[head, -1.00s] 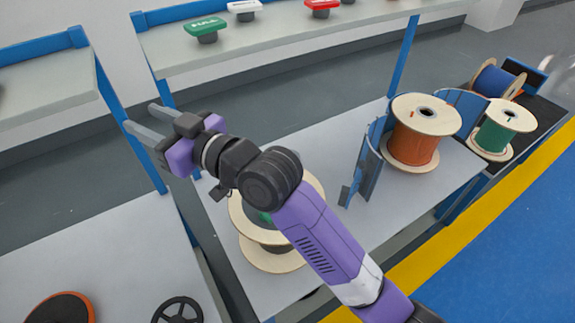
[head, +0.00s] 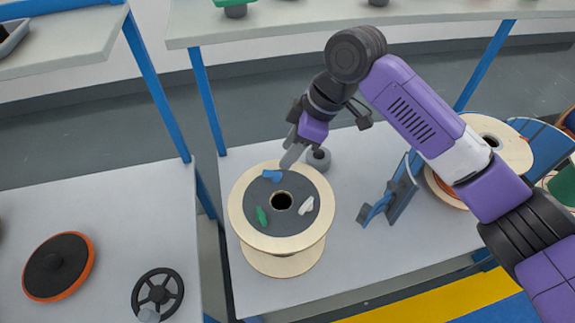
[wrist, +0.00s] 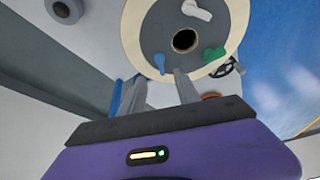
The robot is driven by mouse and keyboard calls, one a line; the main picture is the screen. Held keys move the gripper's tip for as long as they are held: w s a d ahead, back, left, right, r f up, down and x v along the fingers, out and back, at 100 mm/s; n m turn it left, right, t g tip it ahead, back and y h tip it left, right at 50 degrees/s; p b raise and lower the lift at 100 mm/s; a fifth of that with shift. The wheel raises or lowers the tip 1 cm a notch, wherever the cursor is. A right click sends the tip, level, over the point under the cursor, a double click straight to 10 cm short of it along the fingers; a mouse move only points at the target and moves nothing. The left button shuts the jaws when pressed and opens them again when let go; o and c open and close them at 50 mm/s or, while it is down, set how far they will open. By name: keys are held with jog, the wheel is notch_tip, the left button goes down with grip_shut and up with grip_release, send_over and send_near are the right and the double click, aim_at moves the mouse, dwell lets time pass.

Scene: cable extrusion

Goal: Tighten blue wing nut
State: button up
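The blue wing nut (head: 271,176) sits on the dark grey top disc (head: 262,224) of a pale wooden spool (head: 318,232), at the far side of the centre hole. It also shows in the wrist view (wrist: 159,62), just beyond and between my fingertips. A green wing nut (head: 261,215) and a white wing nut (head: 307,205) sit on the same disc. My gripper (head: 290,158) points down close to the blue wing nut. In the wrist view my gripper (wrist: 160,74) has its fingers apart with nothing between them. I cannot tell whether a finger touches the nut.
A grey cylinder (head: 319,159) stands behind the spool. A blue bracket (head: 392,197) stands to its right, beside an orange spool partly behind my arm. A black handwheel (head: 158,293) and an orange-edged disc (head: 59,266) lie on the left table. A shelf (head: 330,22) runs behind.

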aim_at(276, 173)
jog(key=x, duration=0.7)
jog(key=shift+f, duration=0.45)
grip_shut()
